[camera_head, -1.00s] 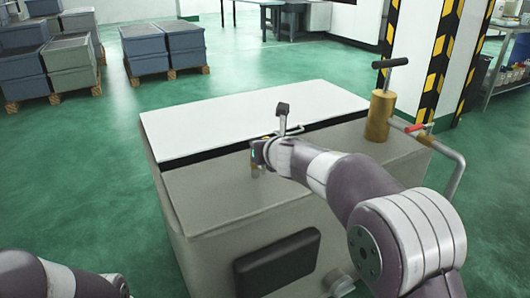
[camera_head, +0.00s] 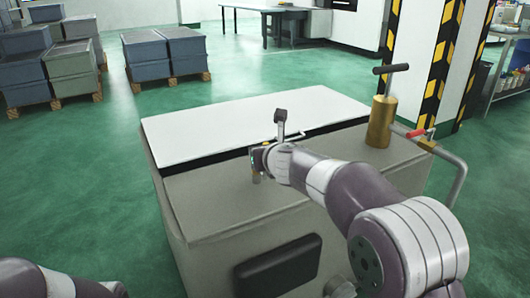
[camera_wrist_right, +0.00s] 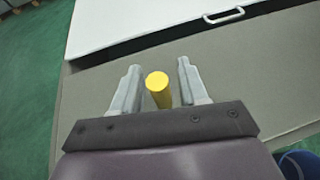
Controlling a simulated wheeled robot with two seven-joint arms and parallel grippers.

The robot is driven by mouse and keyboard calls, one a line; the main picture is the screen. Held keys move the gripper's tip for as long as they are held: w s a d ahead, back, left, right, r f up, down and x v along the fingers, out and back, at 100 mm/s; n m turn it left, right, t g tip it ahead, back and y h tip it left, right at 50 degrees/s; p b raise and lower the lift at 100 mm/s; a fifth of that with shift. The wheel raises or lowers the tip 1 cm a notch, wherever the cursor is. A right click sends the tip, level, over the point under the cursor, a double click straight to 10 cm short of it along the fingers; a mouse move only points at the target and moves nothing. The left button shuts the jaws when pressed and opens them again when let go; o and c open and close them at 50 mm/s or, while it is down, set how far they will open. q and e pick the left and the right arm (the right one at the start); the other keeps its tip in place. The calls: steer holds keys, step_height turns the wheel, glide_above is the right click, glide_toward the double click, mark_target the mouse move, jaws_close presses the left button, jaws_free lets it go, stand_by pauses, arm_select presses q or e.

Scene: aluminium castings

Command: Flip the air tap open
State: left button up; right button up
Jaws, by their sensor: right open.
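The air tap appears to be the small red lever (camera_head: 415,133) on the bent pipe at the right end of the grey machine in the head view. My right gripper (camera_head: 256,166) is over the machine top, well left of that lever. In the right wrist view my right gripper (camera_wrist_right: 156,82) is open, with its fingers on either side of a yellow round post (camera_wrist_right: 157,84). I see gaps between the post and both fingers.
The machine has a white lid (camera_head: 240,120) and a dark pad (camera_head: 278,265) on its front. A brass cylinder with a T-handle (camera_head: 381,122) stands between my right arm and the red lever. Crates on pallets (camera_head: 165,52) stand at the far left.

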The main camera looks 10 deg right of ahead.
steer(key=p+v, duration=0.1)
steer(key=v, duration=1.1)
steer(key=shift+s, duration=0.3)
steer(key=shift+d+r, duration=0.1)
